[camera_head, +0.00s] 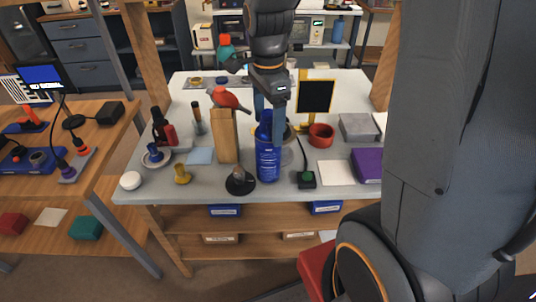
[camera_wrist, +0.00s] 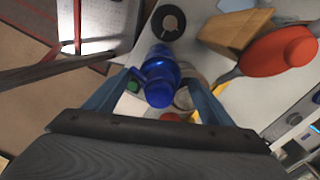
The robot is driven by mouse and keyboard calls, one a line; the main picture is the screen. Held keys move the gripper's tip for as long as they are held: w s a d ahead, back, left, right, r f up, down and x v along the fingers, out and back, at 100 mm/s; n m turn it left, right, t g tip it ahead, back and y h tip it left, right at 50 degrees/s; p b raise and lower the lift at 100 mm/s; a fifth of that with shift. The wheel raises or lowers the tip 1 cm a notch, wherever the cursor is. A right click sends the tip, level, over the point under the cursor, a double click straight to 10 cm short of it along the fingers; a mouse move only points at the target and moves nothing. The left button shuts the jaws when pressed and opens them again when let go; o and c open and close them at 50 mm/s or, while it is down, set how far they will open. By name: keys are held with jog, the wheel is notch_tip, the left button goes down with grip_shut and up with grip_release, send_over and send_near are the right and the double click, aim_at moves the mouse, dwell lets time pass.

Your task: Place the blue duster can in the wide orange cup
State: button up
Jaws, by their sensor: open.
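The blue duster can (camera_head: 268,166) stands upright near the front middle of the grey table. In the wrist view the can (camera_wrist: 160,80) is seen from above, between the fingers. My gripper (camera_head: 268,112) is open, pointing down, with its fingers on either side of the can's top; a gap shows on each side in the wrist view (camera_wrist: 158,82). A wide orange-red cup (camera_head: 321,136) stands behind and right of the can. Its inside looks dark and I see nothing in it. A red patch (camera_wrist: 171,117) at the gripper's edge in the wrist view may be this cup.
A wooden block (camera_head: 226,136) stands just left of the can, with a red-headed tool on it. A yellow-framed black panel (camera_head: 315,96) stands behind the cup.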

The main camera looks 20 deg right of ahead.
jog(key=shift+f, duration=0.7)
jog(key=c, duration=1.9)
grip_shut()
jog(key=shift+r, duration=0.15)
